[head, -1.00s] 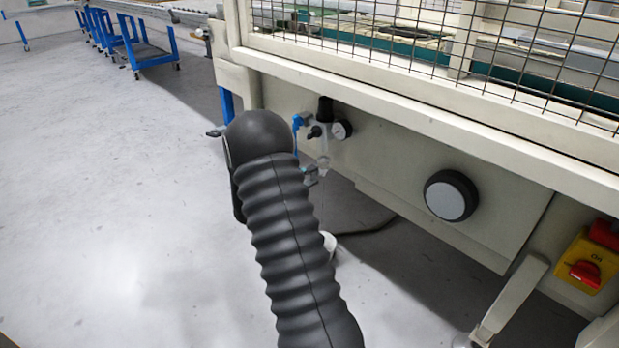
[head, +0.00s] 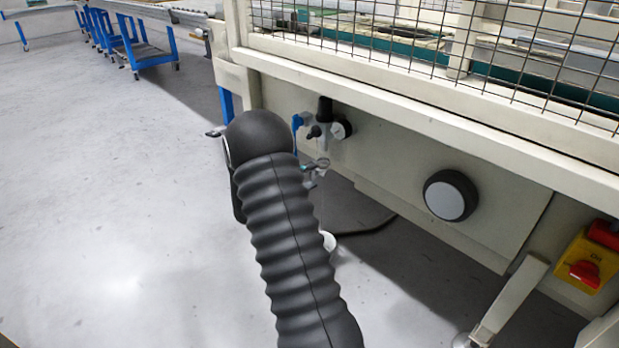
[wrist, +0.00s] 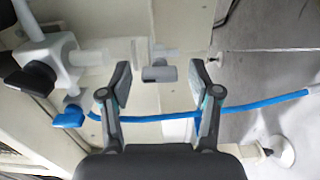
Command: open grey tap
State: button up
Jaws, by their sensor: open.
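A small grey tap (wrist: 158,73) with a flat handle shows in the wrist view, on a pale pipe fitting in front of my gripper. My gripper (wrist: 160,84) is open. Its two fingers stand on either side of the tap handle, with a visible gap on each side. I cannot tell how deep the handle lies between the fingertips. In the head view my dark ribbed arm hides most of the gripper, and small grey parts (head: 318,166) show just right of it.
A blue handle (wrist: 68,117) and a black knob (wrist: 30,80) sit left of the grey tap. A blue hose (wrist: 262,104) crosses behind the fingers. The machine's panel (head: 400,160) carries a round black-rimmed knob (head: 450,196) and a red-and-yellow switch (head: 586,270). Open floor (head: 100,200) lies left.

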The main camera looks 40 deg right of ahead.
jog(key=shift+a, duration=0.1)
jog(key=a, duration=1.2)
jog(key=shift+s, duration=0.45)
jog(key=shift+d, duration=0.1)
